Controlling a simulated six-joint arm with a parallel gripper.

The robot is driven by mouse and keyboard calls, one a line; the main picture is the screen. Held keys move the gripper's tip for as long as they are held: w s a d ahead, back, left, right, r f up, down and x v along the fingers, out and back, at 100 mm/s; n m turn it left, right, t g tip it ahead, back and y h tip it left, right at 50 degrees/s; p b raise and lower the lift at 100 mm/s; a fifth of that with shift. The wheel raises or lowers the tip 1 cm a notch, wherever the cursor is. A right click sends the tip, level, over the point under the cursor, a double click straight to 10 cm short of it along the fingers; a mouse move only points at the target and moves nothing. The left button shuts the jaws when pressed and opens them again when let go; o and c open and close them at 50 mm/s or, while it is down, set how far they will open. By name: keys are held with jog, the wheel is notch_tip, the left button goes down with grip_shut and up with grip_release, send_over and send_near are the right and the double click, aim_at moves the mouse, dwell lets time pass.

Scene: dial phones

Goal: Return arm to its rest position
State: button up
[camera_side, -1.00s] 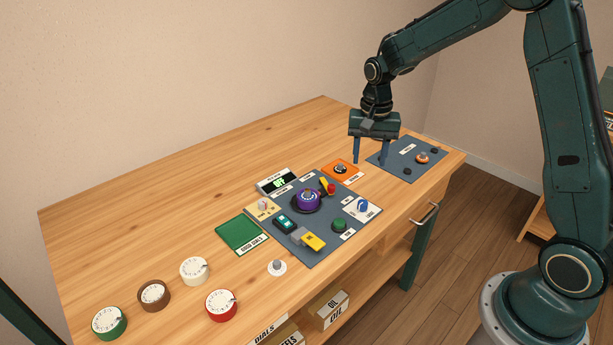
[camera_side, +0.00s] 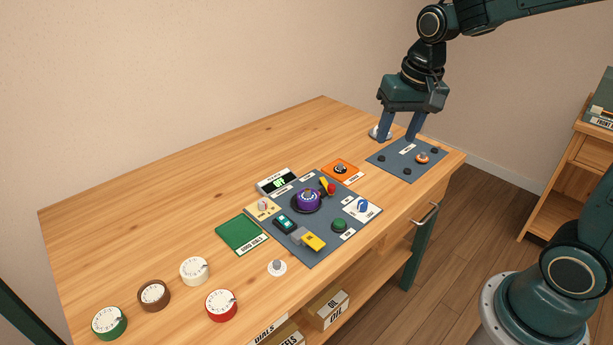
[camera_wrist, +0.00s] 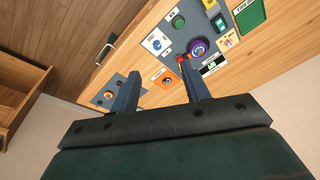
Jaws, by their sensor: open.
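My gripper (camera_side: 398,135) is open and empty, held above the far right part of the table, with its fingers pointing down. In the wrist view my gripper (camera_wrist: 158,80) shows its two fingers apart with nothing between them. The right blue-grey mat (camera_side: 393,170) with small dark knobs and an orange button (camera_side: 422,158) lies below and in front of the fingers. A small pale round item (camera_side: 376,133) shows partly behind the left finger. I cannot tell the exact height of the fingertips above the table.
A larger panel (camera_side: 318,250) carries a purple dial (camera_side: 307,199), switches and buttons. A green mat (camera_side: 238,234) lies beside it. Green (camera_side: 109,322), brown (camera_side: 154,295), white (camera_side: 195,270) and red (camera_side: 221,305) dials stand at the left. The table's back left is clear.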

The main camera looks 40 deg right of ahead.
jog(key=s+a+r+n+t, duration=0.1)
jog(key=s+a+r+n, duration=0.1)
jog(key=s, duration=0.6)
jog(key=s+a+r+n+t, duration=0.2)
jog(key=s+n, duration=0.2)
jog(key=s, duration=0.4)
jog(key=shift+s+a, duration=0.15)
jog(key=shift+a, duration=0.05)
